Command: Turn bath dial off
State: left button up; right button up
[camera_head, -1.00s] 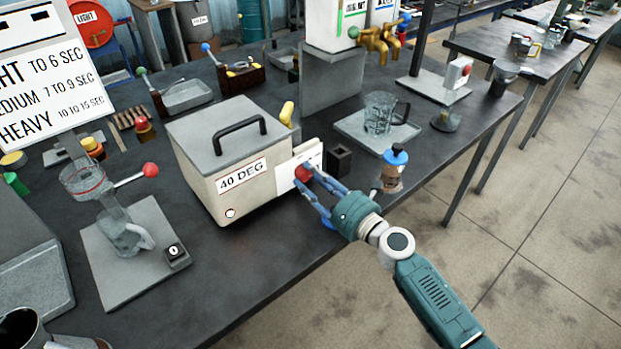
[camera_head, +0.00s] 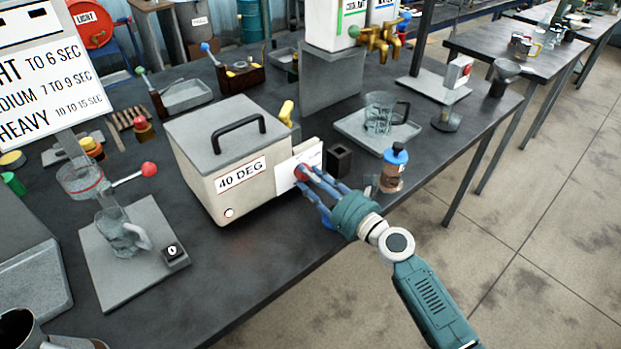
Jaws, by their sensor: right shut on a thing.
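The bath is a grey-lidded box (camera_head: 205,178) with a black handle and a "40 DEG" label, standing on the dark bench. A white plate (camera_head: 287,175) on its right side bears a red dial (camera_head: 302,172). My right gripper (camera_head: 305,181) has its blue fingers shut on the red dial, and the fingers partly hide it. The dial's exact angle is hard to tell. A small round lamp (camera_head: 228,212) on the bath's front looks pale. My left gripper is not in view.
A brown bottle with a blue cap (camera_head: 392,168) stands close right of my right gripper. A black square cup (camera_head: 339,160) is just behind it. A glass mug (camera_head: 379,115) on a tray stands further back. A stand with a red-knobbed lever (camera_head: 148,170) is left of the bath.

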jog(key=shift+w+d+r, duration=0.15)
jog(key=shift+w+r, duration=0.05)
jog(key=shift+r, duration=0.4)
jog(key=o, duration=1.1)
jog(key=shift+o, duration=0.4)
jog(key=shift+s+f, duration=0.1)
jog(key=shift+f, duration=0.2)
jog(key=v, duration=1.2)
jog(key=shift+s, duration=0.1)
